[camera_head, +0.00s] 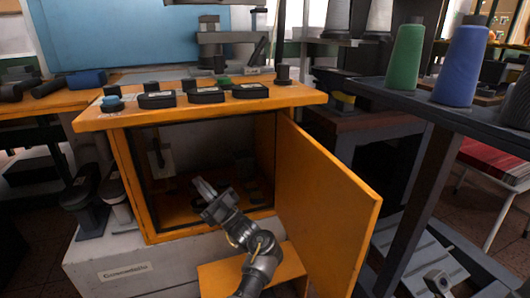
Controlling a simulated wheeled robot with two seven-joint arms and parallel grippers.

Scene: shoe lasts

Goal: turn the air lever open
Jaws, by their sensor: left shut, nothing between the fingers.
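An orange cabinet (138,195) stands in the middle with its door (325,215) swung open to the right. Inside, on the left, is a small pale fitting with a dark upright part (158,158), which may be the air lever; its exact shape and position are too small to tell. My left gripper (203,187) is at the cabinet's opening, shut and empty. It is to the right of and lower than the fitting, apart from it in the picture.
Several dark blocks (206,95) lie on the orange cabinet top. The open door bounds the right side of the opening. A dark shelf (395,90) on the right bears a green cone (405,60) and a blue cone (460,68). A pale labelled base (90,265) is below the cabinet.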

